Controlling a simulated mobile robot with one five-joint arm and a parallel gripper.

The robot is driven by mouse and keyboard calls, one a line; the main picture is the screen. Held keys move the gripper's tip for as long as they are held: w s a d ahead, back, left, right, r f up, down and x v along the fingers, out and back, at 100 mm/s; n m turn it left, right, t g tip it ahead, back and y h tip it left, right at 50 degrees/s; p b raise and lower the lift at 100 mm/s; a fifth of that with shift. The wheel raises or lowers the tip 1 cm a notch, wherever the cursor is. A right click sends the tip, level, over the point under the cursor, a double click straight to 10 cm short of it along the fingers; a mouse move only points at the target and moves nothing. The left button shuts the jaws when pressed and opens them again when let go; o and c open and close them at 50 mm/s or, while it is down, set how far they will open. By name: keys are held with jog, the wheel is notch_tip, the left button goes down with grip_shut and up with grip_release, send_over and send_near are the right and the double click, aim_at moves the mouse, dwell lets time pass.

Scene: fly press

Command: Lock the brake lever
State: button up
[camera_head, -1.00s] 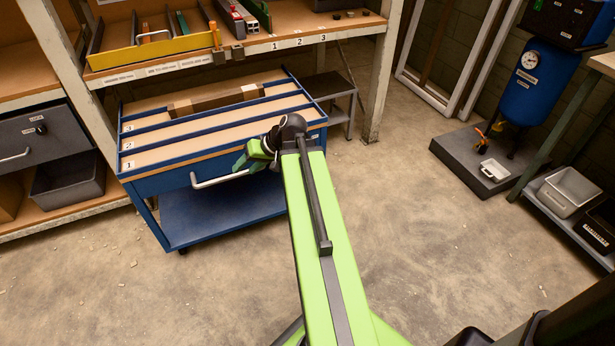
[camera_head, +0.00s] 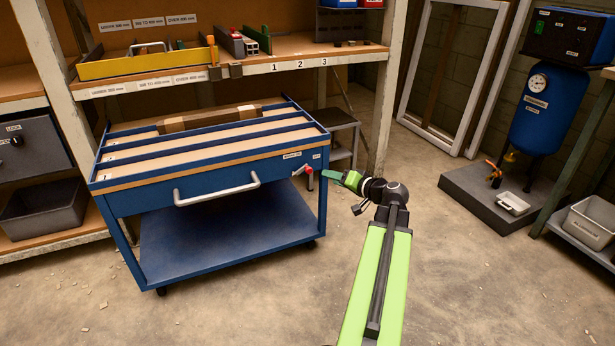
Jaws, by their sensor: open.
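The brake lever (camera_head: 309,170) is a small piece with a red end at the right end of the blue cart's (camera_head: 140,201) front face, below a small white label. Its exact angle is too small to tell. My gripper (camera_head: 328,175) is just right of the lever, with its green fingers pointing left toward it. The fingers are open and appear empty. I cannot tell whether a fingertip touches the lever.
The cart has a front handle (camera_head: 217,190) and a wooden bar (camera_head: 210,119) on its ridged top. Shelving (camera_head: 235,65) stands behind it. A blue tank (camera_head: 545,105) on a grey plinth stands at right. The floor in front is clear.

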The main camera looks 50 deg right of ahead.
aim_at(310, 171)
jog(key=b+x, duration=0.3)
jog(key=x, duration=1)
jog(key=shift+w+f, duration=0.15)
jog(key=shift+w, duration=0.15)
